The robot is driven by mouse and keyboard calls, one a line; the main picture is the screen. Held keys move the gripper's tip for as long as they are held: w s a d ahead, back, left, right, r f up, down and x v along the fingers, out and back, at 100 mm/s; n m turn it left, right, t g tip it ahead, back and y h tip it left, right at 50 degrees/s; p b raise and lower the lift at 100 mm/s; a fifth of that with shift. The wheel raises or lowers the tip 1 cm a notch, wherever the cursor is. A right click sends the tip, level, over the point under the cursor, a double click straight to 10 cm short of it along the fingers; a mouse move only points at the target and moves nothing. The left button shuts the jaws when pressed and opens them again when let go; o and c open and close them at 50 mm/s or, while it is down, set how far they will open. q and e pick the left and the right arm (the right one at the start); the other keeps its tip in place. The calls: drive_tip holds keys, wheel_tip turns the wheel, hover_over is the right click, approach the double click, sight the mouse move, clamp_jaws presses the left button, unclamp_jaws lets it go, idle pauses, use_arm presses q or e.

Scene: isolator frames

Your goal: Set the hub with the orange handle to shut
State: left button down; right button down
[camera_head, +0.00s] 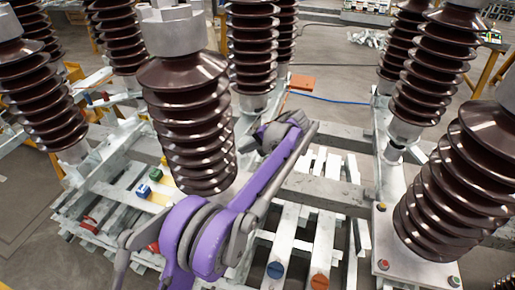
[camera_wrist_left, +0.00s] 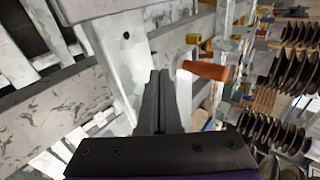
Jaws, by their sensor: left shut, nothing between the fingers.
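In the left wrist view, an orange handle (camera_wrist_left: 204,70) sticks out sideways to the right from a pale upright metal piece. The hub behind it is mostly hidden by my fingers, so its setting is unclear. My left gripper (camera_wrist_left: 160,73) is shut and empty; its dark fingertips appear just left of the handle, with a visible gap. In the head view my purple left arm reaches up from the bottom to the left gripper (camera_head: 290,122) over the metal frame. I cannot make out the orange handle beside it there. My right gripper is not in view.
Large brown ribbed insulators (camera_head: 190,120) stand close on both sides of my arm. White metal beams (camera_head: 320,190) lie below it. A blue round piece (camera_head: 275,270) and an orange one (camera_head: 319,281) sit at the front. An orange box (camera_head: 302,82) lies behind.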

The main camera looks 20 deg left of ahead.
use_arm(q)
drive_tip(key=shift+a, duration=1)
drive_tip(key=shift+s+a, duration=0.15)
drive_tip(key=shift+a, duration=1.4)
drive_tip(key=shift+d, duration=0.2)
